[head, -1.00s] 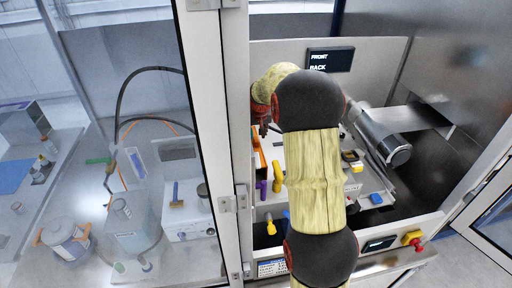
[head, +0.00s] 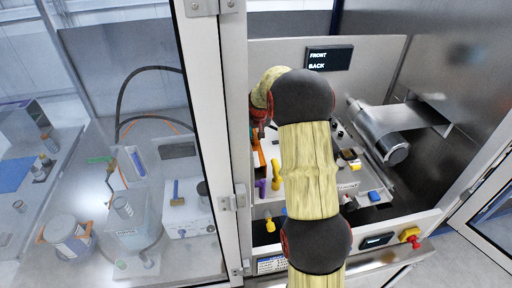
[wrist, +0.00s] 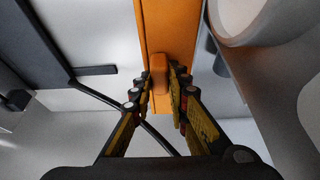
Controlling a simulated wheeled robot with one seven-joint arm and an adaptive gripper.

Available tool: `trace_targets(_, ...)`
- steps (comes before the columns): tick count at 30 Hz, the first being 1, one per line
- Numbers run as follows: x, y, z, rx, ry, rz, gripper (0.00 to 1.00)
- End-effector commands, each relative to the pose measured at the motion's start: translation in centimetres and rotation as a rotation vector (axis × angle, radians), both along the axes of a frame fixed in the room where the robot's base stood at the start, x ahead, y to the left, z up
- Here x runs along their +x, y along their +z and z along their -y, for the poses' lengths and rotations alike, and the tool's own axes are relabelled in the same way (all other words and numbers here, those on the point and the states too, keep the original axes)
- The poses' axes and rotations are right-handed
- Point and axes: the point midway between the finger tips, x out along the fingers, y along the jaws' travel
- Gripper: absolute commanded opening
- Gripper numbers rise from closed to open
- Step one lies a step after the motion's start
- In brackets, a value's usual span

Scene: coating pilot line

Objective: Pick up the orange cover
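The orange cover (wrist: 166,28) is a long flat bar in the wrist view, with a raised rounded orange grip (wrist: 159,76) at its near end. My gripper (wrist: 161,82) has one finger on each side of this grip, close against it. Whether both pads touch it I cannot tell. In the head view an orange strip (head: 258,153) shows at the left of the machine bay, below my gripper (head: 262,131), which is small and partly hidden by my arm there.
A steel roller (head: 388,146) is at the right. A white door post (head: 234,125) stands close on the left. In the wrist view a pale round part (wrist: 244,18) is near my right finger.

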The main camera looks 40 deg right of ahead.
Motion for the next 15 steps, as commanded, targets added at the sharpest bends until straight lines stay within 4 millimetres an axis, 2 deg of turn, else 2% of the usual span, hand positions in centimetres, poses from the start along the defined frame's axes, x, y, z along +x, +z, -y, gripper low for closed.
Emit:
trace_targets(7,0.01,0.0,0.0,0.0,0.0,0.0,0.0)
trace_targets(15,0.01,0.02,0.01,0.0,0.0,0.0,0.0)
